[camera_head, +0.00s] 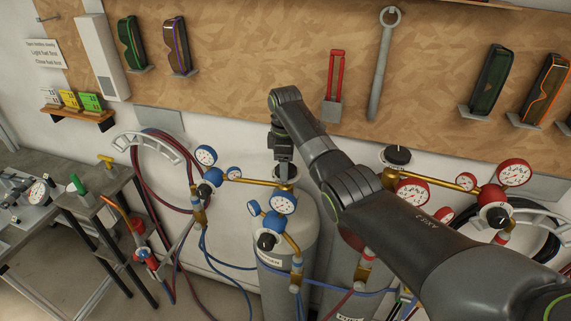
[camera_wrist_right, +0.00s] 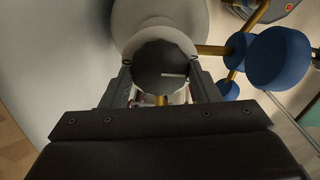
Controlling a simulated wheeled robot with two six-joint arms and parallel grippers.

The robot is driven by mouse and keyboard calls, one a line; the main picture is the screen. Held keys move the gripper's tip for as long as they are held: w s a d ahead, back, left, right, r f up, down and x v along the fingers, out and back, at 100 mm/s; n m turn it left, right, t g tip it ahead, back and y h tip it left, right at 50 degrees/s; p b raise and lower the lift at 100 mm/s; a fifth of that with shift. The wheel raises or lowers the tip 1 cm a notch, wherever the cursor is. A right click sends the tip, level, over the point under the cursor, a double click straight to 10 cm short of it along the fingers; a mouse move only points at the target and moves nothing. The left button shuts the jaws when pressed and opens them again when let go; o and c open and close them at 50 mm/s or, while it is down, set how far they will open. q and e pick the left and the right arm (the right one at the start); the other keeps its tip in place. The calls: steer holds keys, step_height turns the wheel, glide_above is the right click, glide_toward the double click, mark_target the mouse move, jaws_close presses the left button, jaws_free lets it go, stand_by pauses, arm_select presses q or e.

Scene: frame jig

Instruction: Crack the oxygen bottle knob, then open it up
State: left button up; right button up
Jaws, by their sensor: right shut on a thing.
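The oxygen bottle (camera_head: 288,250) is the grey cylinder with blue gauges, standing against the wall left of a second bottle. Its dark round knob (camera_wrist_right: 163,68) with a white mark sits on top of the bottle, between my fingers in the right wrist view. My right gripper (camera_head: 284,165) comes down from above and is shut on the knob; it also shows in the right wrist view (camera_wrist_right: 163,82). In the head view the gripper hides most of the knob. My left gripper is not in view.
Blue gauges (camera_head: 283,202) and a brass regulator stand close beside the knob. The second bottle's black knob (camera_head: 397,155) and red gauges (camera_head: 412,192) are to the right, partly behind my right arm. Blue and red hoses hang below. A bench (camera_head: 60,180) stands at the left.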

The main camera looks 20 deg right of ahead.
steer(key=shift+a, duration=0.1)
stand_by(0.5)
steer(key=o, duration=1)
